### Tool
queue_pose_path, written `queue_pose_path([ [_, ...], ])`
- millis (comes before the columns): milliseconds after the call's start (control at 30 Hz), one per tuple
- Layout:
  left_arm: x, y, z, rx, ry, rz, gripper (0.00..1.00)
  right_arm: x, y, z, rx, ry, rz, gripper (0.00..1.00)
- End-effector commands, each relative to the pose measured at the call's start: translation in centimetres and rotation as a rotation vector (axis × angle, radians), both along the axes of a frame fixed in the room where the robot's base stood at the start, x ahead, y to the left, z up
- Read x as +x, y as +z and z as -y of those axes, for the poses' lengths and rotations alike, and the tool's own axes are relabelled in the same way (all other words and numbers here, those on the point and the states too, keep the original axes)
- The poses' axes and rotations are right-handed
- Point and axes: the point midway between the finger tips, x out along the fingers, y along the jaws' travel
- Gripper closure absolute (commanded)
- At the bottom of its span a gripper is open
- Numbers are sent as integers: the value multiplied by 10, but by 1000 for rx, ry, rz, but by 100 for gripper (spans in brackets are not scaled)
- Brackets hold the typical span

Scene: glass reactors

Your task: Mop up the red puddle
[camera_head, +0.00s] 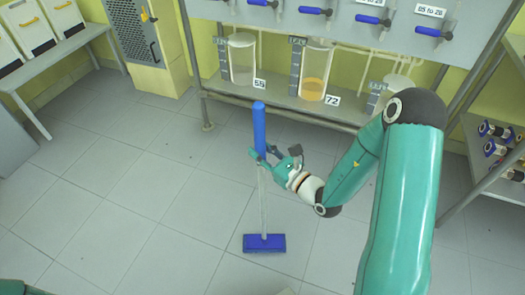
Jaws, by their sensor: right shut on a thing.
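The mop (262,205) stands nearly upright, with a blue grip at the top, a pale shaft and a flat blue head (264,243) at or just above the tiled floor; I cannot tell whether it touches. My right gripper (266,157) is shut on the mop at the lower end of its blue grip. No red puddle shows in this view; part of the floor is hidden behind my right arm. My left gripper is not in view.
A rack with glass vessels (314,72) on a low shelf and blue-handled valves above stands at the back. A side shelf (490,182) is at the right, a bench (55,55) with white bins and a cabinet at the left. The grey floor (110,190) at left is clear.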

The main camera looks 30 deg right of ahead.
Motion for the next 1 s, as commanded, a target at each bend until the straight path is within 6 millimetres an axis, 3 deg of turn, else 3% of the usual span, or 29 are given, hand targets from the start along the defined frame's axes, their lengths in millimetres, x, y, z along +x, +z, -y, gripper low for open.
queue_pose_path([
  [33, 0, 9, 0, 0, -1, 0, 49, 0, 11, 1, 0, -2, 5, 100],
  [500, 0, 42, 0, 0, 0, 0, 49, -1, 51, 2, 1, -4, 5, 100],
  [1000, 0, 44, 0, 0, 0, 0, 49, 1, 54, -1, 0, 1, 5, 100],
])
